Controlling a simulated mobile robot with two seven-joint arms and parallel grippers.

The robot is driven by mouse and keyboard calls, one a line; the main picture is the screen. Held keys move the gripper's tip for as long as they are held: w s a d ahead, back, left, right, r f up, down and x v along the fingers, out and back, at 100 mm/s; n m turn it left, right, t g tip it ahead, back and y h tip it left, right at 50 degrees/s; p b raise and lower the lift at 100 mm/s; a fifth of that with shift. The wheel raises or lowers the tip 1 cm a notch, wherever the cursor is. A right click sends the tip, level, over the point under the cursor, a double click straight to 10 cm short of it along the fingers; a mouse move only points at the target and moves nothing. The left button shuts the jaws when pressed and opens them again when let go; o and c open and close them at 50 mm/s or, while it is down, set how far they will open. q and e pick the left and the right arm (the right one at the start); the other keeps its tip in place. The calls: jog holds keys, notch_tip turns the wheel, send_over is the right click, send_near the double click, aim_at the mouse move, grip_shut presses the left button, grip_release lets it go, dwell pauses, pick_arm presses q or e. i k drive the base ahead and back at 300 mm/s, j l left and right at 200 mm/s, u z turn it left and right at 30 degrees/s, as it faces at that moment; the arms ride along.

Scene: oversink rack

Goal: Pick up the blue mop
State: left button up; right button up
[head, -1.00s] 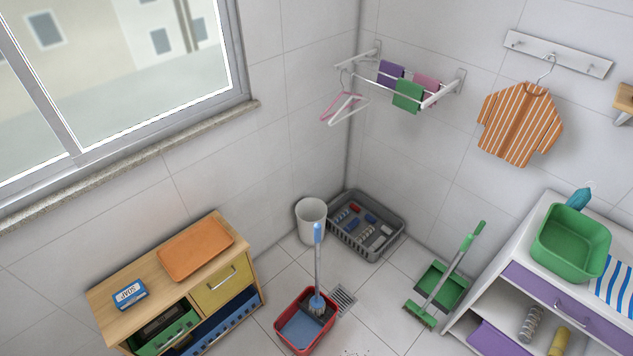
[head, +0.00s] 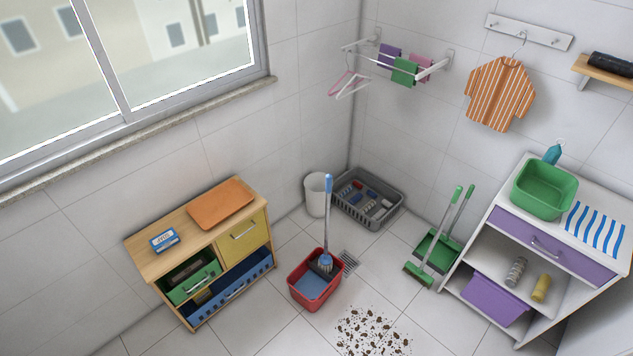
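The blue mop (head: 327,215) stands upright in a red bucket (head: 304,291) on the tiled floor, near the middle of the head view. Its blue handle points up and its head is down in the bucket, at the wringer side. The bucket holds bluish water. Neither of my grippers shows in this view.
A wooden cabinet (head: 160,262) stands left of the bucket, and a white cabinet with purple drawers (head: 510,236) stands at the right. A grey crate (head: 382,219) and white bin (head: 316,200) are behind. Brown dirt (head: 372,332) lies on the floor in front. A green broom and dustpan (head: 433,250) lean nearby.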

aim_at(326, 262)
jog(key=i+u, duration=0.2)
jog(key=i, duration=0.25)
jog(key=i+l+u, duration=0.2)
jog(key=i, duration=0.25)
jog(key=i+u, duration=0.15)
jog(key=i, duration=0.3)
jog(key=i+l+u, duration=0.2)
jog(key=i, duration=0.25)
